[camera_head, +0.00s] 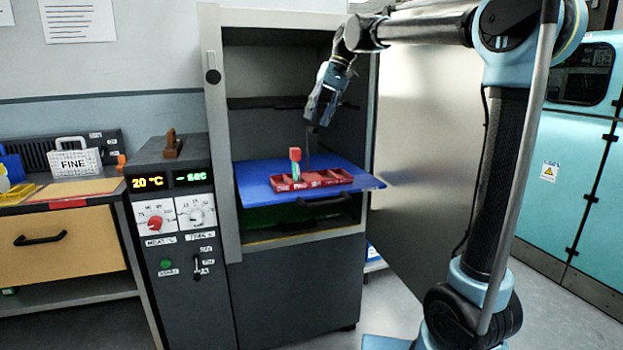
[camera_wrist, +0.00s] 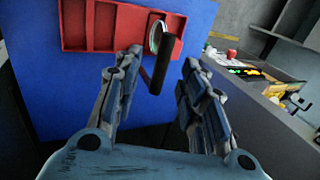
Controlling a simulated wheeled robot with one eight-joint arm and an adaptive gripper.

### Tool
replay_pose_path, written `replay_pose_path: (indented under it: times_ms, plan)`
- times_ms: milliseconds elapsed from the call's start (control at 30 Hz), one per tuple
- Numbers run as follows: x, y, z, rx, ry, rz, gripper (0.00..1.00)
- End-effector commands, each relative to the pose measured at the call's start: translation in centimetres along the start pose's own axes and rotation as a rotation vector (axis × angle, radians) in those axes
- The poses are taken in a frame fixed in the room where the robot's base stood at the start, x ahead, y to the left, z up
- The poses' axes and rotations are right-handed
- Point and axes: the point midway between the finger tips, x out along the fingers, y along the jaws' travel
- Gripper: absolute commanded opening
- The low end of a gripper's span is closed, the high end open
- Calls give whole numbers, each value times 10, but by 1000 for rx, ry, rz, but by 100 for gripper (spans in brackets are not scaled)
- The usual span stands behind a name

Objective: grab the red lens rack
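The red lens rack (camera_head: 318,181) is a long, shallow red tray with compartments. It lies on the blue shelf of the open cabinet. In the wrist view the rack (camera_wrist: 90,25) is at the top, ahead of my fingers. An upright piece with a red top (camera_head: 295,155) stands at its left part in the head view. In the wrist view a round pale-rimmed lens (camera_wrist: 155,37) and a black rod (camera_wrist: 164,65) show at the rack's right end. My gripper (camera_head: 309,135) points down over the rack's back side. Its fingers (camera_wrist: 158,64) are apart, with the black rod in view between them.
The blue shelf (camera_head: 362,180) is pulled out of the cabinet and has bare room around the rack. The cabinet's wall (camera_head: 212,130) and open door (camera_head: 415,150) flank it. A control box (camera_head: 180,260) stands at left, beside a bench with a basket marked FINE (camera_head: 75,160).

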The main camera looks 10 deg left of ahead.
Motion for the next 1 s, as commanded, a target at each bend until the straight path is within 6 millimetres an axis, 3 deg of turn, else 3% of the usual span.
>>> replay_pose_path:
  times_ms: [400, 733, 900, 1000]
  plan:
    - [46, -2, -6, -1, 0, 0, 38]
    - [52, -1, -6, 0, 0, 0, 38]
    - [52, -2, -6, 0, 0, 0, 0]
    - [52, -2, -6, 0, 0, 0, 0]
